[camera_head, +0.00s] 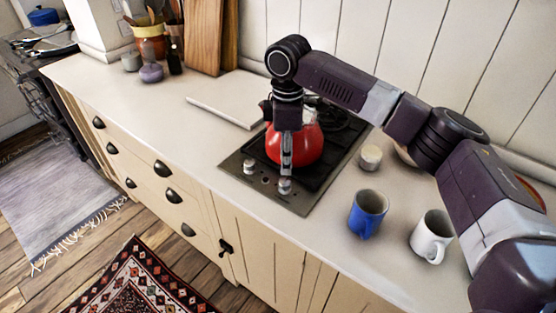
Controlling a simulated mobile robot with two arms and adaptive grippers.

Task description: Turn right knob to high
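The right knob (284,187) is a small pale knob at the front edge of the dark stovetop (312,196). The left knob (249,167) is a similar one, to its left. My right gripper (286,173) points straight down, with its fingertips just above or at the right knob. I cannot tell whether they touch it. The fingers show as one narrow strip, so their opening is unclear. I cannot read the knob's setting. My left gripper is not in view.
A red kettle (309,146) stands on the stovetop right behind my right gripper. A small pale jar (371,157), a blue mug (367,216) and a white mug (431,238) stand to the right. A white board (222,102) lies left on the counter.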

